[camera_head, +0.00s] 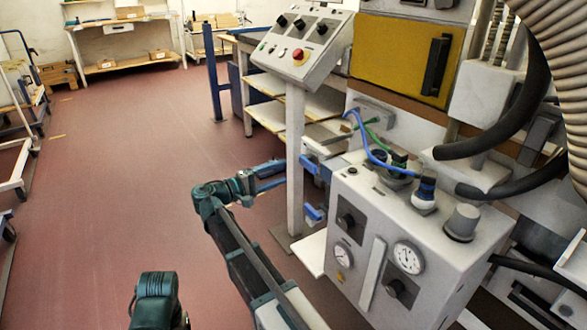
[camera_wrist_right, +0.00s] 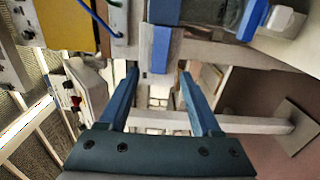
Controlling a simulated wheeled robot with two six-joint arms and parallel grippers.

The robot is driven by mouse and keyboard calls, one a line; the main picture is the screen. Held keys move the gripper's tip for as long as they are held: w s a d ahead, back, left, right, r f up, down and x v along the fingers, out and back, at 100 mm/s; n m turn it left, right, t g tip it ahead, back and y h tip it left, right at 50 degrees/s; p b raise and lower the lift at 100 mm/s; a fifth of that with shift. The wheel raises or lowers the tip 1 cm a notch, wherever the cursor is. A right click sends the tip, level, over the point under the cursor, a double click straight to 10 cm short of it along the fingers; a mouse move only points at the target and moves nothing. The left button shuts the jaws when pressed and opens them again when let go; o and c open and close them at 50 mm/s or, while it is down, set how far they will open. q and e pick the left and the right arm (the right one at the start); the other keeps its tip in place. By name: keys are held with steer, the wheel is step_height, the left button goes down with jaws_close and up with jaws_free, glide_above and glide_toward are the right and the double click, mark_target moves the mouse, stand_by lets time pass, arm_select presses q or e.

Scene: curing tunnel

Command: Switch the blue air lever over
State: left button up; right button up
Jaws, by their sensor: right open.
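A blue lever (camera_head: 310,165) sticks out from the left side of the grey machine box (camera_head: 350,257) in the head view. A second blue handle (camera_head: 313,213) sits below it. I cannot tell for sure which is the air lever. My right gripper (camera_head: 278,177) is open and empty, just left of the upper blue lever. In the right wrist view the gripper's fingers (camera_wrist_right: 159,78) are spread, and the upper blue lever (camera_wrist_right: 155,50) shows in line with the gap between their tips. I cannot tell whether they touch. The lower handle (camera_wrist_right: 253,20) is off to the right there.
A control panel (camera_head: 302,45) with a red button stands on a post (camera_head: 294,160) behind my right gripper. Blue and green hoses (camera_head: 366,140) run over the box. A workbench (camera_head: 262,110) is behind. The red floor (camera_head: 110,200) at left is open.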

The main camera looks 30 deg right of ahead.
steer(key=shift+s+a, duration=0.1)
steer(key=shift+a, duration=1.75)
steer(key=s+a+f+n+y, duration=0.1)
steer(key=s+a+f+y, duration=0.45)
steer(key=f, duration=0.25)
steer(key=s+a+f+n+y, duration=0.1)
steer(key=s+a+f+y, duration=0.35)
steer(key=s+f, duration=0.3)
steer(key=s+a+f+n+g+y, duration=0.1)
steer(key=s+a+f+y, duration=0.5)
steer(key=s+a, duration=0.6)
step_height(320, 180, up, 36)
steer(key=a+p, duration=0.1)
steer(key=p, duration=3.6)
steer(key=shift+w+a+r+y, duration=0.25)
steer(key=shift+w+y, duration=0.1)
steer(key=shift+y, duration=0.05)
